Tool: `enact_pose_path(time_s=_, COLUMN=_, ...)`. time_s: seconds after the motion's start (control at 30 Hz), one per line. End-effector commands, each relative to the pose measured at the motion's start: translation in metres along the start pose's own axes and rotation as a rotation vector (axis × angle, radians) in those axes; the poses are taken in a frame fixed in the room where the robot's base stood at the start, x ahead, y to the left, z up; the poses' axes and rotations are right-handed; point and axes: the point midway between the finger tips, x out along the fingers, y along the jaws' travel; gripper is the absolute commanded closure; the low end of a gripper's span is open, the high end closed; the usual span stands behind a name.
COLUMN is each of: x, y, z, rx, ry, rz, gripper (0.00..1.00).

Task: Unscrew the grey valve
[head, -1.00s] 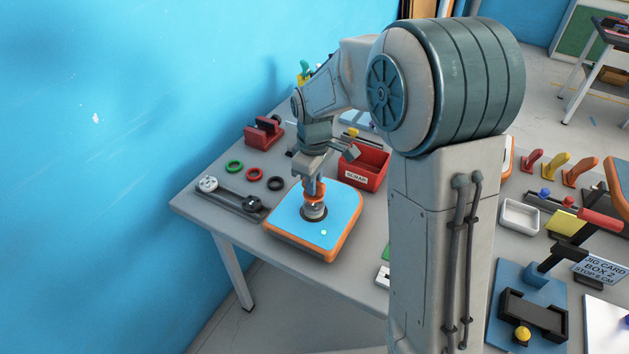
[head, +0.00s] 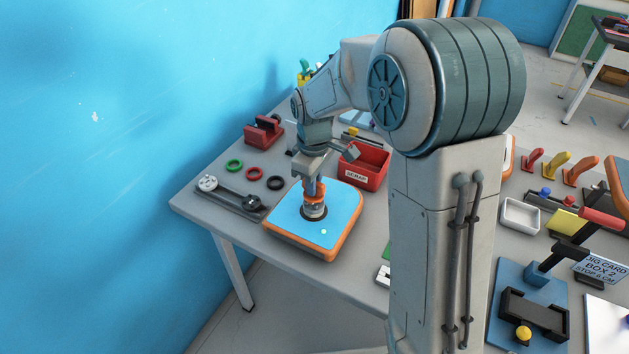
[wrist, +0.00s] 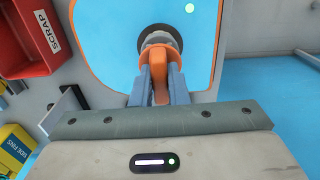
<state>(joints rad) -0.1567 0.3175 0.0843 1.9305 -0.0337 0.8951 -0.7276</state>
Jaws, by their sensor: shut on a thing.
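The blue board with an orange edge (head: 285,218) lies on the grey table; it also shows in the wrist view (wrist: 105,45). The grey valve (head: 314,211) stands upright at a dark round port near the board's middle. An orange piece (head: 315,191) sits on top of the valve. My gripper (head: 315,183) points down from above and is shut on the orange piece. In the wrist view my gripper (wrist: 161,72) has a finger on each side of the orange piece (wrist: 162,60), which partly covers the grey valve (wrist: 158,38).
A red SCRAP bin (head: 375,165) stands just behind the board. Green (head: 234,166), red (head: 254,173) and black (head: 275,183) rings lie to the left. A dark rack (head: 230,195) with a white and a black piece is near the table's left edge.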

Motion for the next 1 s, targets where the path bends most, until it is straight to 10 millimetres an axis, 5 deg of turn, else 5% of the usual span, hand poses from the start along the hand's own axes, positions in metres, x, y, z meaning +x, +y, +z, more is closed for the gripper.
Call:
enact_pose_path(time_s=0.63, x=0.017, y=0.0, z=0.0, rx=0.0, ry=0.0, rz=0.0, gripper=1.0)
enact_pose_path(time_s=0.67, x=0.017, y=0.0, z=0.0, rx=0.0, ry=0.0, rz=0.0, gripper=0.8)
enact_pose_path(time_s=0.73, x=0.016, y=0.0, z=0.0, rx=0.0, ry=0.0, rz=0.0, gripper=0.61)
enact_pose_path(time_s=1.0, x=0.016, y=0.0, z=0.0, rx=0.0, ry=0.0, rz=0.0, gripper=0.61)
